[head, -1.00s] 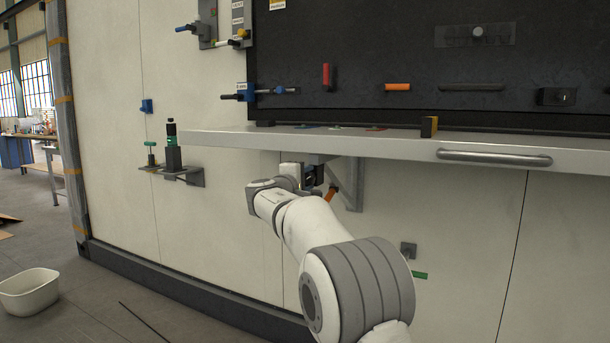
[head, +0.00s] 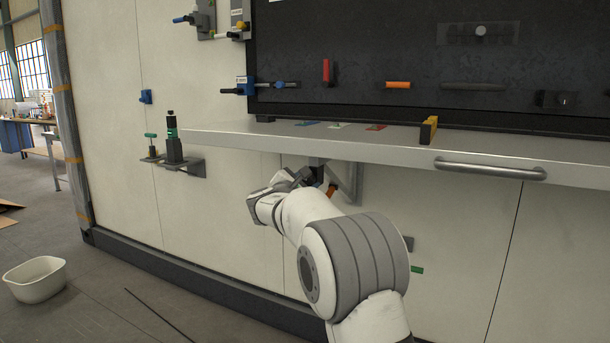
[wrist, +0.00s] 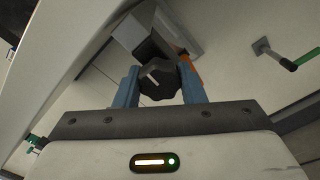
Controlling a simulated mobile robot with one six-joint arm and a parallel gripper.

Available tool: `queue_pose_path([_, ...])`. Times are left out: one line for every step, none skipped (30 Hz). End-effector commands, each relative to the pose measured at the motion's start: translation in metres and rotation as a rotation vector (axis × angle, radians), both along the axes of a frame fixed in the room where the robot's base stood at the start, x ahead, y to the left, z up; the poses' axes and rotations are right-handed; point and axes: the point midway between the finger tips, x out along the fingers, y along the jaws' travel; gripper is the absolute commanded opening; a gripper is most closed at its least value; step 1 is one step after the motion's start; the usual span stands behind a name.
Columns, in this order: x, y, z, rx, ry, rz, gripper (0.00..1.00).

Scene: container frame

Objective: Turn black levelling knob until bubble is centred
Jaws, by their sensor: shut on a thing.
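In the wrist view the black levelling knob (wrist: 158,82) has a lobed rim and a white pointer mark. It sits under the shelf, on a grey block. My gripper (wrist: 160,88) is shut on the knob, with one blue-grey finger on each side of it. In the head view my gripper (head: 306,182) is below the shelf's underside, largely hidden by my own arm. The yellow level block (head: 428,130) stands on top of the light grey shelf (head: 370,145). I cannot make out a bubble in it.
An orange handle (head: 331,190) is close to the right of my gripper, by a grey bracket (head: 352,182). A bar handle (head: 490,168) runs along the shelf's front edge. A small bracket with a black and green bottle (head: 172,140) is at the left.

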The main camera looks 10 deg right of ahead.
Motion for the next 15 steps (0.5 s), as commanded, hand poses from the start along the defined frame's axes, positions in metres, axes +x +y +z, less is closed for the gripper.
queue_pose_path([-0.0001,-0.0006,0.0019,-0.024,0.02,-0.001,0.14])
queue_pose_path([-0.0001,-0.0006,0.0016,-0.038,0.03,-0.001,0.14])
queue_pose_path([-0.0001,-0.0007,0.0013,-0.055,0.041,-0.002,0.14])
queue_pose_path([-0.0002,-0.0007,0.0011,-0.067,0.05,-0.002,0.14])
queue_pose_path([-0.0002,-0.0008,0.001,-0.077,0.057,-0.002,0.14])
queue_pose_path([-0.0002,-0.0009,0.0008,-0.091,0.067,-0.002,0.14])
queue_pose_path([-0.0002,-0.0009,0.0006,-0.1,0.073,-0.002,0.14])
queue_pose_path([-0.0002,-0.001,0.0004,-0.108,0.078,-0.002,0.14])
queue_pose_path([-0.0002,-0.001,0.0001,-0.116,0.084,-0.002,0.14])
queue_pose_path([-0.0002,-0.0012,-0.0001,-0.122,0.089,-0.002,0.14])
queue_pose_path([-0.0002,-0.0011,-0.0003,-0.128,0.093,-0.002,0.14])
queue_pose_path([-0.0002,-0.0012,-0.0006,-0.134,0.097,-0.002,0.14])
queue_pose_path([-0.0003,-0.0013,-0.0008,-0.137,0.1,-0.003,0.14])
queue_pose_path([-0.0003,-0.0012,-0.001,-0.139,0.102,-0.002,0.14])
queue_pose_path([-0.0003,-0.0013,-0.0012,-0.141,0.104,-0.002,0.14])
